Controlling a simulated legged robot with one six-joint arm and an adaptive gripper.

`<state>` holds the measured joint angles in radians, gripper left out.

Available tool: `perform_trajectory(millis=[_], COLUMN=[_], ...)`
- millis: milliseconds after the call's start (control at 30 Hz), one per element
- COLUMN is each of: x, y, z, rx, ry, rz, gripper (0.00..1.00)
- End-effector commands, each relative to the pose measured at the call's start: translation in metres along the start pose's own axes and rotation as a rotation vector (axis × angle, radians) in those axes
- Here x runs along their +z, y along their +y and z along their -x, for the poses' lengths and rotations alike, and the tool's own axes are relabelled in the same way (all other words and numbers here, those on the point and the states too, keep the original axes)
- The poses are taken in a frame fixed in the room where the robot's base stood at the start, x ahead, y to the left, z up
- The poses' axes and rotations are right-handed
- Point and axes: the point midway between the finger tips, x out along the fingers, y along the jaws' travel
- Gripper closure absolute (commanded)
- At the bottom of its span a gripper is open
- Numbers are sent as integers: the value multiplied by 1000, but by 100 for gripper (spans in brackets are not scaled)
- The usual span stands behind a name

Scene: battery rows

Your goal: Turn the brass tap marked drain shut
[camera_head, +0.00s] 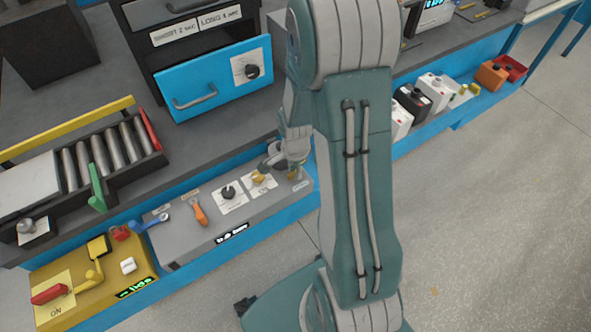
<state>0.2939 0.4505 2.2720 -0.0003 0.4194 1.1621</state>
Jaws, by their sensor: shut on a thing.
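The grey control panel (215,240) runs along the front of the bench in the head view. At its right end is a small brass-coloured part (295,174), which I take for the brass tap, with a small label (300,186) beside it that is too small to read. My gripper (291,166) is lowered over this end and is shut on the tap. My gripper and wrist hide much of the tap, so its handle angle cannot be told.
Left of the tap on the panel are a yellow knob (259,178), a black knob (229,192), an orange handle (199,212) and a blue lever (150,222). A blue drawer front (215,80) stands behind.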

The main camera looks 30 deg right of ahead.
Motion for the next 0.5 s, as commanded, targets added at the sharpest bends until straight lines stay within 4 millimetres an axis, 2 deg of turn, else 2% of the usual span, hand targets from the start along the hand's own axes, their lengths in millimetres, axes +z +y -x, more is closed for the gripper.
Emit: perform_trajectory(millis=[500], x=[1], y=[0], z=[-1], rx=[1], ry=[-1], rz=[-98], gripper=[100])
